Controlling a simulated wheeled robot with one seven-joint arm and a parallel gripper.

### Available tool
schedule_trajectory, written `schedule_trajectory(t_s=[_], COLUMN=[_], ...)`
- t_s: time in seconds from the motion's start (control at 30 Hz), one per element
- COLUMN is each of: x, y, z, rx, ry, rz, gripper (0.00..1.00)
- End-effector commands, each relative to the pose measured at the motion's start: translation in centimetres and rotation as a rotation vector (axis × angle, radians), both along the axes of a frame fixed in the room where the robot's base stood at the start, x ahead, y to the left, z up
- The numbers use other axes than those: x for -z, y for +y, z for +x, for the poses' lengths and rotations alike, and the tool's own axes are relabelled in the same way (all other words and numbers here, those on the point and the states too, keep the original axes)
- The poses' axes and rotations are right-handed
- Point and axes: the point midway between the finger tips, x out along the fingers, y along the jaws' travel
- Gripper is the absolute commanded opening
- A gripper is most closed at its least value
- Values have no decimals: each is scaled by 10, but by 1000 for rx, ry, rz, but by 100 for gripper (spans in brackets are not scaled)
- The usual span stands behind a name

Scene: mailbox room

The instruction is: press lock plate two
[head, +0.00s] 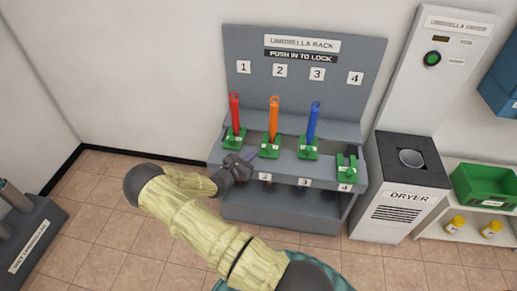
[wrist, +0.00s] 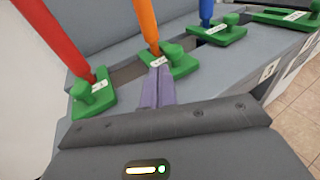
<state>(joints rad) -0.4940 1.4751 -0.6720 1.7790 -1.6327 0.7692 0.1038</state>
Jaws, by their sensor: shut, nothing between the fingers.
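Lock plate two (head: 270,149) is a green plate with a raised knob at the foot of the orange umbrella (head: 273,118), below the number 2 sign. The plate (wrist: 182,64) and the orange umbrella (wrist: 147,25) show at the top middle of the wrist view. My gripper (head: 252,155) has its purple fingers shut and empty, just left of and in front of plate two. In the wrist view the fingertips (wrist: 160,68) overlap the plate's near left edge, beside the knob. I cannot tell whether they touch it.
Green plate one (head: 234,139) with a red umbrella (head: 234,110) is left, plate three (head: 308,149) with a blue umbrella (head: 314,120) right. Plate four (head: 347,168) has no umbrella. A dryer (head: 405,205) stands right of the grey rack (head: 290,215).

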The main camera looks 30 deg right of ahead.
Motion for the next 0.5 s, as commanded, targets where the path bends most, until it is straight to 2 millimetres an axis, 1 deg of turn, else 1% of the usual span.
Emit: schedule_trajectory(t_s=[0.03, 0.2, 0.33, 0.5], x=[-2, -7, -9, -10], y=[12, 44, 61, 70], z=[-3, -14, -22, -26], rx=[-5, -7, -5, -3], ry=[0, 0, -1, -1], rz=[2, 2, 4, 4], gripper=[0, 0, 0, 0])
